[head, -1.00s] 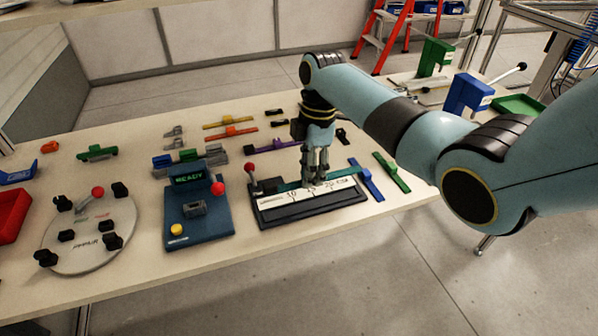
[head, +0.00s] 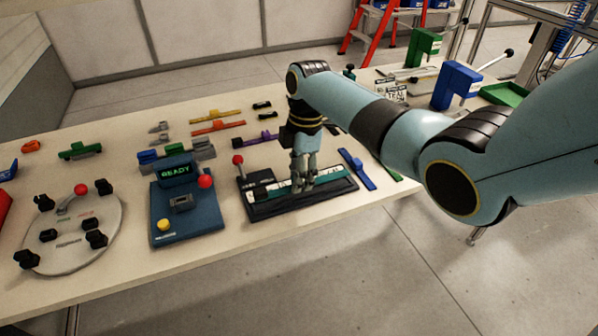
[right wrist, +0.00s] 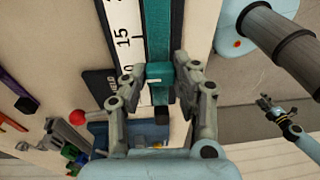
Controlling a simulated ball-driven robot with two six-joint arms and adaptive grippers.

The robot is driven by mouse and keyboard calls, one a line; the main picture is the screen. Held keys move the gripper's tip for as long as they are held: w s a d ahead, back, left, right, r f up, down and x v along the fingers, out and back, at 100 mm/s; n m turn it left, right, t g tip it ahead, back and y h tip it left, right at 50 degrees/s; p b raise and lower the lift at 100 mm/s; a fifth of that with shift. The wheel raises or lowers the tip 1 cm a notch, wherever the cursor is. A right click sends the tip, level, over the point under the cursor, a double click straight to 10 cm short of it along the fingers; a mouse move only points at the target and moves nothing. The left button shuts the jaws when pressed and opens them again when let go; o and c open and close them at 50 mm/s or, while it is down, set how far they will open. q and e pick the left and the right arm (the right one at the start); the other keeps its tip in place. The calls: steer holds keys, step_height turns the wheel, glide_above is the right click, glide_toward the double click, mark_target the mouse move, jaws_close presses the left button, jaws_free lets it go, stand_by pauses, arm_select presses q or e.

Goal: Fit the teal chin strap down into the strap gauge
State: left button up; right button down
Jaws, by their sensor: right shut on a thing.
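The teal chin strap (head: 329,180) lies lengthwise along the strap gauge (head: 305,206), a dark block with a white numbered scale. The strap appears level and lined up with the gauge; I cannot tell whether it is fully down in it. My right gripper (head: 303,187) points down over the gauge's middle, shut on the strap. In the right wrist view the strap (right wrist: 157,45) runs between the fingers of my right gripper (right wrist: 160,88), beside the white scale (right wrist: 122,25). My left gripper (right wrist: 275,108) appears small at the right of that view; its jaws are unclear.
A red-knobbed lever (head: 238,160) stands at the gauge's left end. The blue READY station (head: 187,212) stands to the left, with a round fixture (head: 68,235) beyond it. A blue strap (head: 357,168) lies right of the gauge. Orange (head: 218,127) and purple straps (head: 258,139) lie behind.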

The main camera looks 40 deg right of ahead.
steer(key=shift+f, duration=0.55)
steer(key=shift+p, duration=0.55)
stand_by(1.3)
steer(key=shift+f+b, duration=0.6)
steer(key=shift+f, duration=0.25)
steer(key=c, duration=0.9)
jaws_free()
steer(key=r, duration=0.4)
steer(key=d+r, duration=0.1)
steer(key=r, duration=0.7)
steer(key=shift+w+d, duration=0.2)
steer(key=shift+d, duration=0.1)
